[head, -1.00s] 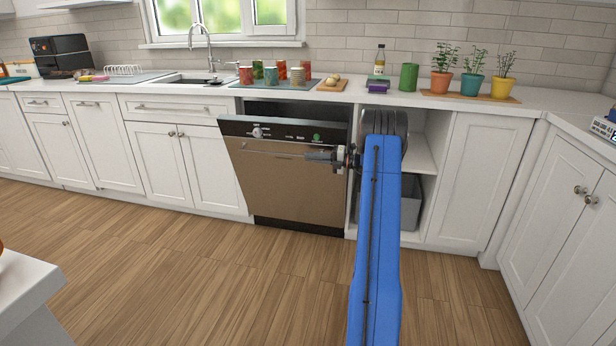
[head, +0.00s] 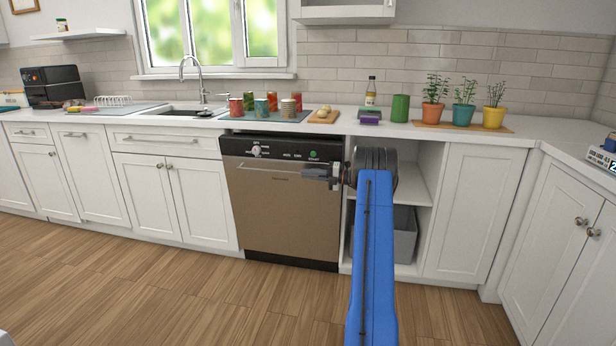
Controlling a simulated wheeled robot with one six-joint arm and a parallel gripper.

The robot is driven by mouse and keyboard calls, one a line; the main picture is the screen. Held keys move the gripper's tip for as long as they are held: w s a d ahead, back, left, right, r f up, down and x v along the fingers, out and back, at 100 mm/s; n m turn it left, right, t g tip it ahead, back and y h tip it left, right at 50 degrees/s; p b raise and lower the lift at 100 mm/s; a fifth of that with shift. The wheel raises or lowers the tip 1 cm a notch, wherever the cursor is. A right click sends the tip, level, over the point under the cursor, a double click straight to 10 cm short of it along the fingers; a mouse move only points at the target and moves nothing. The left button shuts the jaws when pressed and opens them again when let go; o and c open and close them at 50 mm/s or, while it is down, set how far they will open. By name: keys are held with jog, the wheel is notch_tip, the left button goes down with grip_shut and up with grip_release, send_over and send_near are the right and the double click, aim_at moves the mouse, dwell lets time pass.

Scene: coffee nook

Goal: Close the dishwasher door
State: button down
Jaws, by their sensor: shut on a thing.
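The dishwasher (head: 283,222) stands under the counter, with a brown-bronze door (head: 283,222), a dark control panel (head: 280,148) on top and a horizontal bar handle (head: 265,168). The door stands upright in line with the neighbouring cabinet fronts; I cannot tell whether it is fully flush. No dark opening shows above it. My gripper (head: 318,176) reaches in from the right and is shut on the right end of the handle. My wrist and fingers hide that end.
Open shelves (head: 405,185) with a grey bin (head: 404,233) are right of the dishwasher, partly behind my arm. The wooden floor (head: 180,285) in front is clear.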

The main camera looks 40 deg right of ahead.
jog(key=c, duration=1.9)
grip_release()
jog(key=shift+o, duration=0.2)
jog(key=v, duration=1.7)
jog(key=shift+s+d+f, duration=0.1)
jog(key=shift+s+d, duration=0.05)
jog(key=shift+s, duration=0.05)
